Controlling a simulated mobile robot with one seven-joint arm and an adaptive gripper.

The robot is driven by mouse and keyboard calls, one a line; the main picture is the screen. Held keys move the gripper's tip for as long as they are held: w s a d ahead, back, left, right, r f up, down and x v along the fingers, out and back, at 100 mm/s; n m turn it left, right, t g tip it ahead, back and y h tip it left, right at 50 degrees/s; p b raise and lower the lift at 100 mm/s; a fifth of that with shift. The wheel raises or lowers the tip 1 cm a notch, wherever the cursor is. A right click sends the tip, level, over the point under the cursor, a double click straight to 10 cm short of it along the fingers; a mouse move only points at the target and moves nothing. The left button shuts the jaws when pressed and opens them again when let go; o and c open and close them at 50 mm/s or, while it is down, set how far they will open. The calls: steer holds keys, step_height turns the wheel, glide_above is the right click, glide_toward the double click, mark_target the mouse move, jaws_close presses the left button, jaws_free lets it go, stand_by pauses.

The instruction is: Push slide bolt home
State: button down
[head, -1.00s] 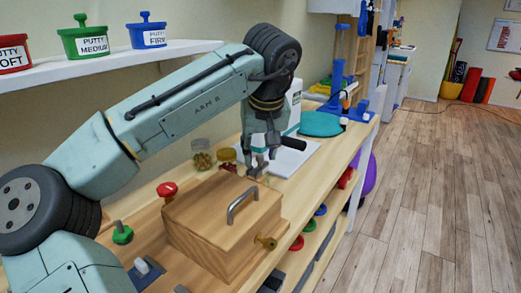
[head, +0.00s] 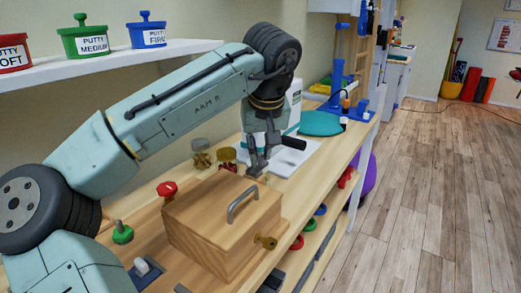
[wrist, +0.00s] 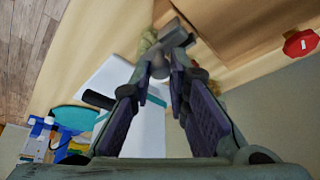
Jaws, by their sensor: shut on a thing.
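A wooden box (head: 215,215) with a grey handle on top sits on the bench in the head view. The slide bolt (wrist: 174,34) shows in the wrist view as a grey metal piece against the wood, with a rounded knob (wrist: 160,68) at the fingertips. My gripper (head: 257,170) is at the box's far end in the head view. In the wrist view my gripper (wrist: 171,72) has its fingertips close together on the bolt's knob. The fingers partly hide the bolt, and I cannot tell how far it is slid.
A red knob (head: 167,189) and a green knob (head: 122,233) stand left of the box. Jars (head: 201,152) stand behind it. A teal pad (head: 320,123) lies farther along the bench.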

mark_target(250, 171)
steer(key=shift+s+a+f+b, duration=0.1)
steer(key=shift+s+a+b, duration=0.05)
steer(key=shift+s+a, duration=0.4)
steer(key=shift+s+a+b, duration=0.15)
steer(key=shift+s+a, duration=0.2)
steer(key=shift+s, duration=0.4)
steer(key=c, duration=1.5)
jaws_free()
steer(key=shift+s+a, duration=0.1)
steer(key=shift+c, duration=0.2)
steer(key=shift+s+r, duration=0.1)
steer(key=shift+r, duration=0.4)
steer(key=v, duration=1.1)
